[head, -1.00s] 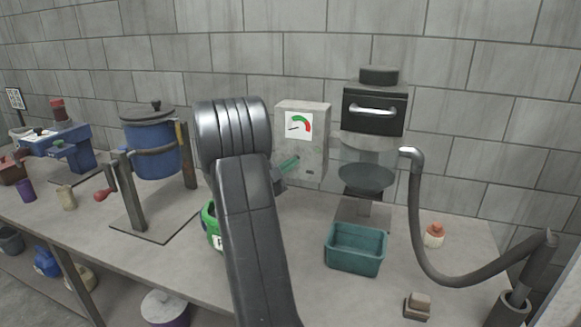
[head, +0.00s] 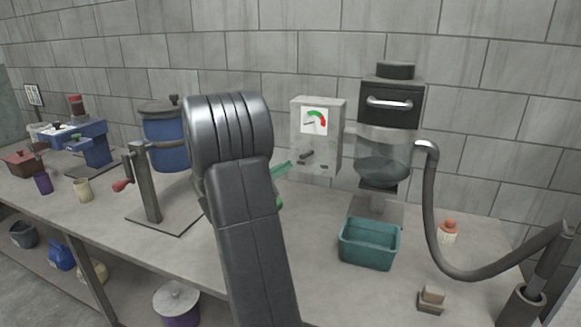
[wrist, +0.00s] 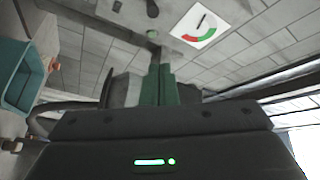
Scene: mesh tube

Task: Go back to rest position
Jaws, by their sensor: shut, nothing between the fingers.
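My gripper (head: 282,169) shows in the head view only as green fingers sticking out to the right of my arm, in front of the wall and left of the gauge box (head: 316,138). In the wrist view the green fingers of my gripper (wrist: 158,82) are together and empty. The gauge box has a red and green dial and a dark knob or lever (head: 305,156) on its front. The dial (wrist: 202,24) also shows in the wrist view, beyond the fingertips and turned over. My arm hides the bench behind it.
A teal bin (head: 369,243) stands on the bench below the glass-bowled machine (head: 385,158), with a grey hose (head: 431,210) to its right. A blue drum (head: 165,143) on a stand is at left.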

